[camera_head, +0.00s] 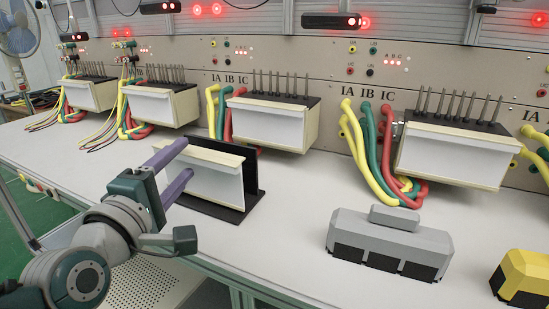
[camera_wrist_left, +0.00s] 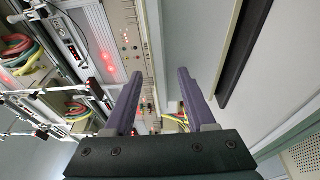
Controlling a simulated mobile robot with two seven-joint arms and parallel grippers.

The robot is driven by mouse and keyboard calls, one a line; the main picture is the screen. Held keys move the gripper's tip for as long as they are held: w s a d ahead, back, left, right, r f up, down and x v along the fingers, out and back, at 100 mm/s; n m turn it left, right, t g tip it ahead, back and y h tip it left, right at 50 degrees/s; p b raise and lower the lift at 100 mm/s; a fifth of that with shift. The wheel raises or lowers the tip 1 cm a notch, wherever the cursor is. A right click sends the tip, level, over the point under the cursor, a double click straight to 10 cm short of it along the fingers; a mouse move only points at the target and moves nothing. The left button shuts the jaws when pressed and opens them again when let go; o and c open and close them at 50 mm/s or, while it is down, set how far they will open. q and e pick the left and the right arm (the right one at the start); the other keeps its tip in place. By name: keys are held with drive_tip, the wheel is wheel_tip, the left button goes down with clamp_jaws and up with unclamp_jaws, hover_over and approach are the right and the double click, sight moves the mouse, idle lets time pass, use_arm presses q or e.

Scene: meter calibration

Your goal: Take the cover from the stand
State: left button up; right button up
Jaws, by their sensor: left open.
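The cover (camera_head: 205,178), a white panel with a cream top edge, stands upright in a black stand (camera_head: 253,172) on the bench. In the left wrist view, a cream strip and a black strip at the upper right look like the edge of the cover (camera_wrist_left: 227,45) and the stand (camera_wrist_left: 245,48). My left gripper (camera_head: 188,157) is open, with its purple fingers at the left end of the cover. One finger overlaps the cover's top left in the head view; I cannot tell whether they touch. My right gripper is not in view.
Several meters with covers, such as one nearby (camera_head: 268,125), line the back panel with coloured cables. A grey tool-like block (camera_head: 390,240) and a yellow one (camera_head: 527,275) sit at the right front. The white bench (camera_head: 285,220) is clear between stand and grey block.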

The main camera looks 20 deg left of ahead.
use_arm(q)
clamp_jaws()
idle(0.4)
